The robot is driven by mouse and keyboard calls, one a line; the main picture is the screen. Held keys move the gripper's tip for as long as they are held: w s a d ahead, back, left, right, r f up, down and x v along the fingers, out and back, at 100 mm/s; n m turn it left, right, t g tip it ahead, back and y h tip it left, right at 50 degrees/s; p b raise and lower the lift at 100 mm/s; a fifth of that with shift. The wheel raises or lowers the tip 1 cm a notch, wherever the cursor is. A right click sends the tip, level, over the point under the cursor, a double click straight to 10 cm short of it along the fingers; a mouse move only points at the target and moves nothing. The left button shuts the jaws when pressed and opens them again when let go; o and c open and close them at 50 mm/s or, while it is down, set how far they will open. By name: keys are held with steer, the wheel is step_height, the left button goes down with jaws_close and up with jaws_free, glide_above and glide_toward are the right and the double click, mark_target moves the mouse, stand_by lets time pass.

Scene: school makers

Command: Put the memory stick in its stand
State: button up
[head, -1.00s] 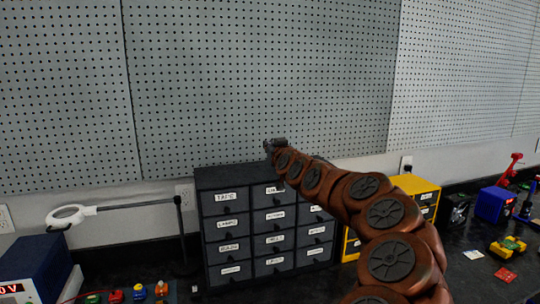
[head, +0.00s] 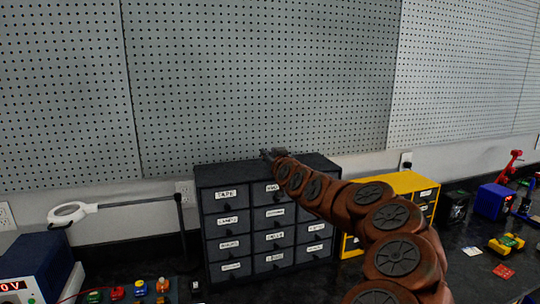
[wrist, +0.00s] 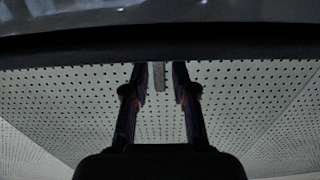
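My gripper (head: 266,153) is at the top of the black drawer cabinet, in front of the pegboard, and looks very small in the head view. In the wrist view my gripper (wrist: 160,72) has its two dark fingers apart. A small grey upright strip (wrist: 159,77) shows between the fingertips, with a narrow gap on each side. I cannot tell whether it is the memory stick. I cannot make out the memory stick or its stand for certain in the head view.
The drawer cabinet (head: 228,247) stands by the wall under the pegboard (head: 260,80). A yellow drawer unit (head: 408,183) is behind my arm. A magnifier lamp (head: 70,212) and a power supply (head: 35,268) are at left. Tools and a blue box (head: 493,202) are at right.

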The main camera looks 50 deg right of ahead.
steer(key=shift+o, duration=0.2)
steer(key=shift+r, duration=0.15)
steer(key=b+v, duration=0.3)
steer(key=v, duration=0.9)
steer(key=shift+b, duration=0.3)
